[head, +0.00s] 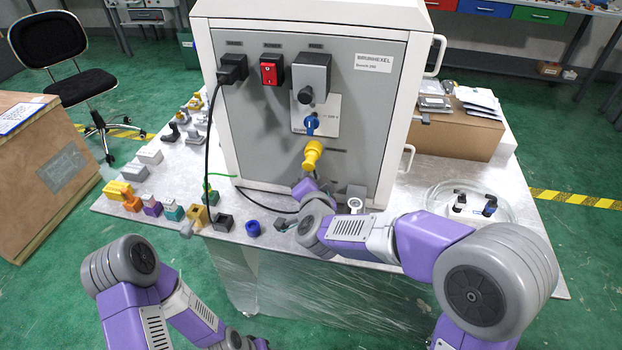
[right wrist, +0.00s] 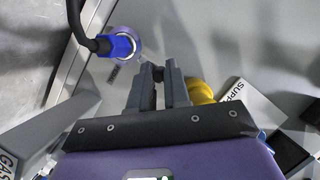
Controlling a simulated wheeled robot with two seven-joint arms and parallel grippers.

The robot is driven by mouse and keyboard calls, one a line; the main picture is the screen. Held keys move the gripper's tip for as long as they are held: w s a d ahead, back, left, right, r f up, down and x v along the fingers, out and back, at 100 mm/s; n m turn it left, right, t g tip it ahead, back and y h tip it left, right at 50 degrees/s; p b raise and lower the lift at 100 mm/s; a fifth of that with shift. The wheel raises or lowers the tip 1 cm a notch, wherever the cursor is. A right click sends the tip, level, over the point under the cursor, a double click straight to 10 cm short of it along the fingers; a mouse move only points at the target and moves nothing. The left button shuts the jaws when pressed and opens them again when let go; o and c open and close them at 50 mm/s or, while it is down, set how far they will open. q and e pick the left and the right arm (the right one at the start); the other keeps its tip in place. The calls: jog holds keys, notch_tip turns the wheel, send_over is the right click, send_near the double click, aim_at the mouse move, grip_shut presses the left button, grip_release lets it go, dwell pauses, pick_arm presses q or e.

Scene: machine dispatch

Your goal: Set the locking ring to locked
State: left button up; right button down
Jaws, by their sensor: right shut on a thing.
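My right gripper (head: 307,186) reaches to the lower part of the machine's grey panel (head: 350,110), just below a yellow round fitting (head: 312,154). In the right wrist view its two grey fingers (right wrist: 160,84) are closed on a small dark part (right wrist: 158,75). The yellow fitting (right wrist: 199,91) is right beside them. A blue plug (right wrist: 118,46) with a black cable sits in a round, pale-rimmed port to their left. I cannot tell for sure which part is the locking ring; its markings are not readable. My left gripper (head: 243,342) is low at the bottom edge, its fingers unclear.
A black plug (head: 232,68), a red switch (head: 271,69), a grey box (head: 311,77) and a blue knob (head: 312,123) are on the panel.

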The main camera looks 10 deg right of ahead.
jog(key=shift+d+f, duration=0.1)
jog(key=c, duration=1.1)
grip_release()
jog(key=shift+w, duration=0.1)
